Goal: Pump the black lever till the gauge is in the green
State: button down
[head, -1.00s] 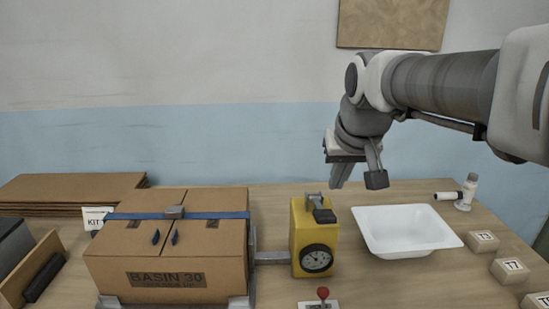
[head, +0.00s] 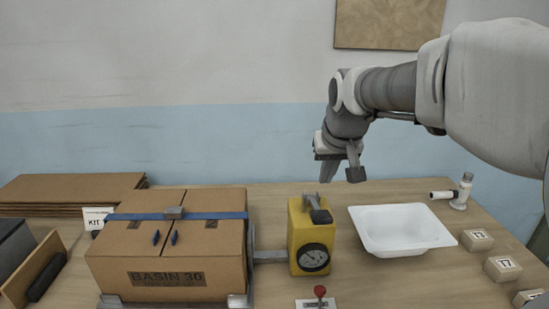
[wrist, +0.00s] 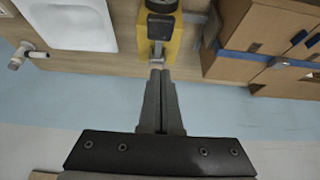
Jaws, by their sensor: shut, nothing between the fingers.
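The yellow pump box (head: 296,232) stands on the bench with a round black-rimmed gauge (head: 313,258) on its front. The gauge's needle and colours are too small to read. The black lever (head: 320,215) sits on top on a grey metal arm; its black end also shows in the wrist view (wrist: 160,27). My gripper (head: 328,180) is above and behind the pump, apart from the lever. In the wrist view its fingers (wrist: 156,70) are together and empty, pointing towards the pump's top.
A strapped carton (head: 120,250) stands left of the pump, joined by a metal bar (head: 270,256). A white basin (head: 380,240) lies to the right. A red-knobbed control (head: 320,292) is in front. Labelled blocks (head: 476,240) line the right edge.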

send_over(319, 212)
jog(key=f, duration=0.5)
jog(key=shift+s+f, duration=0.15)
jog(key=shift+s, duration=0.15)
jog(key=shift+s+f, duration=0.25)
jog(key=shift+f, duration=0.7)
jog(key=shift+s+f, duration=0.25)
jog(key=shift+f, duration=0.65)
jog(key=shift+f+b, duration=0.15)
jog(key=shift+b, duration=0.25)
